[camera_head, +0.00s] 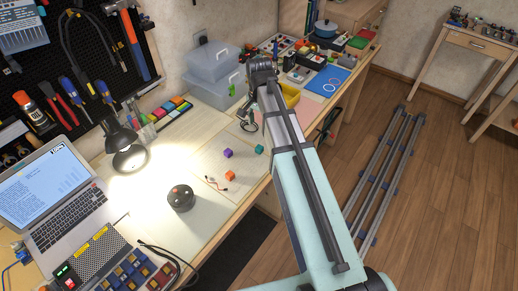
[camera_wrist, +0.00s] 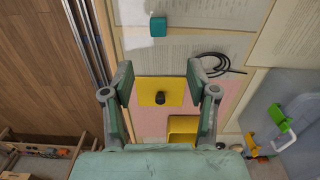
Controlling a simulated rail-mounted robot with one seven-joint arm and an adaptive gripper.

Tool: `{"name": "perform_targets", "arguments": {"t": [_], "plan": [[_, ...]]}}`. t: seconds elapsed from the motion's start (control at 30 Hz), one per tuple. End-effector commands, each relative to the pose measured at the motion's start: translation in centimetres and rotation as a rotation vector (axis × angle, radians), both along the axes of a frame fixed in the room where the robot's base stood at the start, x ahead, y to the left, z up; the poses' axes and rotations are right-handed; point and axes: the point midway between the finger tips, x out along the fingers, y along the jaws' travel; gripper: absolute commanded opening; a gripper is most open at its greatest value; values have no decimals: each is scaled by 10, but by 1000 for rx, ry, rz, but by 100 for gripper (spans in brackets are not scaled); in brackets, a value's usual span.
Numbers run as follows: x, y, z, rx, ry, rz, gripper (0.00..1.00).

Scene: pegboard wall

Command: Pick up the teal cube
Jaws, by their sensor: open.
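The teal cube (camera_head: 259,149) sits on the wooden workbench near its front edge, just left of my arm in the head view. In the wrist view the teal cube (camera_wrist: 158,26) lies on a pale printed sheet near the top edge, beyond my fingertips. My gripper (camera_wrist: 160,82) is open and empty, its two fingers apart. Between them a yellow panel with a black knob (camera_wrist: 159,98) shows below. The cube is not between the fingers. In the head view my arm hides the fingertips.
A purple cube (camera_head: 228,153) and an orange cube (camera_head: 230,175) stand near the teal one. A dark round object (camera_head: 180,198) and a lit lamp (camera_head: 128,150) are to the left. A black cable coil (camera_wrist: 215,65) and a yellow bin (camera_wrist: 183,126) lie near my gripper.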

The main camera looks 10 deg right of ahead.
Motion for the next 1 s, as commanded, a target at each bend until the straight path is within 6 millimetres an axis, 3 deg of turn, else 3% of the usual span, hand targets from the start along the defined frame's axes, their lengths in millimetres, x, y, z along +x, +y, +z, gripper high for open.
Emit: {"name": "perform_targets", "arguments": {"t": [0.4,1.0], "plan": [[-1,0,-63,0,3,1,58],[-4,0,-104,0,3,1,58]]}}
